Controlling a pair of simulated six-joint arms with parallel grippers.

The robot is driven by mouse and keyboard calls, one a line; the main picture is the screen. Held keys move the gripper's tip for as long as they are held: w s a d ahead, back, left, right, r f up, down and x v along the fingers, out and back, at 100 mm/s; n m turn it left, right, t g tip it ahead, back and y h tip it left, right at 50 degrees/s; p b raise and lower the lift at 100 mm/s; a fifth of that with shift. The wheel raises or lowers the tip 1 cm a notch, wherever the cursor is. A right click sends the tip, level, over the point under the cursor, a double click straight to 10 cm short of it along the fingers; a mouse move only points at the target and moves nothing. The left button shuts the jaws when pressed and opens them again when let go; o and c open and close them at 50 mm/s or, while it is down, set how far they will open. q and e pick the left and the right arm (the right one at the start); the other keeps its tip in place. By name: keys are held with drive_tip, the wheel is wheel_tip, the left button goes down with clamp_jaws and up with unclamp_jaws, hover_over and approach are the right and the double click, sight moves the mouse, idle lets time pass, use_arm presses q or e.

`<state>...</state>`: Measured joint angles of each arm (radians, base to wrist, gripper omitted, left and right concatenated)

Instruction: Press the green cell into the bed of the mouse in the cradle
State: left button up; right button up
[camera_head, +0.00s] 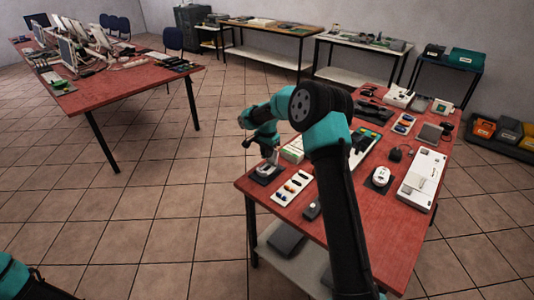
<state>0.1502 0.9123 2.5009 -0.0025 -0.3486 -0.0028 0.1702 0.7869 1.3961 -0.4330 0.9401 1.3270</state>
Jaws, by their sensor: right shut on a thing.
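My right gripper (267,160) points down at the left corner of the near red table (345,220). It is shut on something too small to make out. Directly below it is a dark square holder (262,178), mostly covered by the gripper; I cannot tell whether they touch. A white tray (278,208) with several small coloured pieces lies just right of the holder. A white rounded, mouse-like thing (381,177) sits on a dark base further right. I cannot pick out the green cell. Only part of my left arm shows at the bottom left; its gripper is out of view.
A small dark block (312,210) stands near the table's front edge. A white box (423,180) lies at the right. Boxes, trays and a dark device (396,154) fill the back. My right arm crosses above the table and hides its middle. Bare red surface shows at the front.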

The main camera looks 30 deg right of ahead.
sight(267, 169)
drive_tip(key=shift+f, duration=3)
drive_tip(key=shift+f, duration=0.1)
drive_tip(key=o, duration=0.4)
drive_tip(key=shift+r, duration=1.55)
drive_tip(key=shift+r, duration=0.2)
drive_tip(key=o, duration=0.6)
drive_tip(key=shift+c, duration=0.2)
